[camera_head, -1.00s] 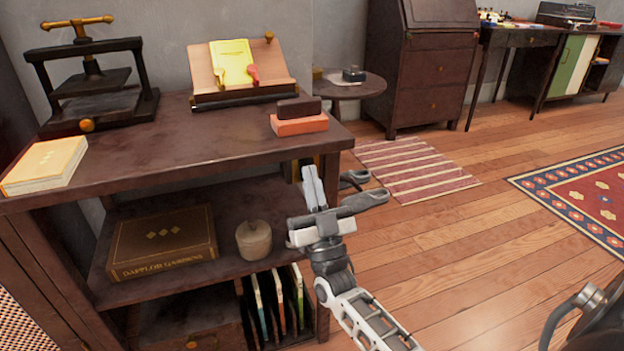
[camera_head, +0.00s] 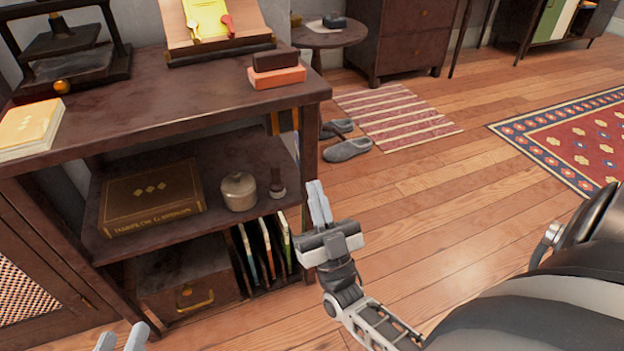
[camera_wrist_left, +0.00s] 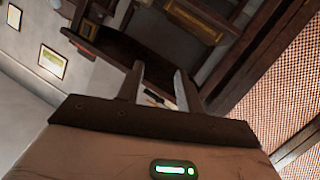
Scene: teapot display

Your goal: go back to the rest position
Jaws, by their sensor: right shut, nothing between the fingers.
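My right gripper (camera_head: 318,203) is shut and empty. It hangs over the wooden floor, to the right of the dark shelf unit (camera_head: 180,115) in the head view. My left gripper (camera_head: 121,340) shows only its fingertips at the bottom edge of the head view, in front of the shelf unit. In the left wrist view my left gripper (camera_wrist_left: 157,80) has its two fingers apart with nothing held between them.
A book press (camera_head: 68,45), a yellow book (camera_head: 28,128) and stacked blocks (camera_head: 277,76) are on the shelf top. A brown book (camera_head: 150,200), a round jar (camera_head: 238,191) and a small brush-like item (camera_head: 277,185) sit below.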

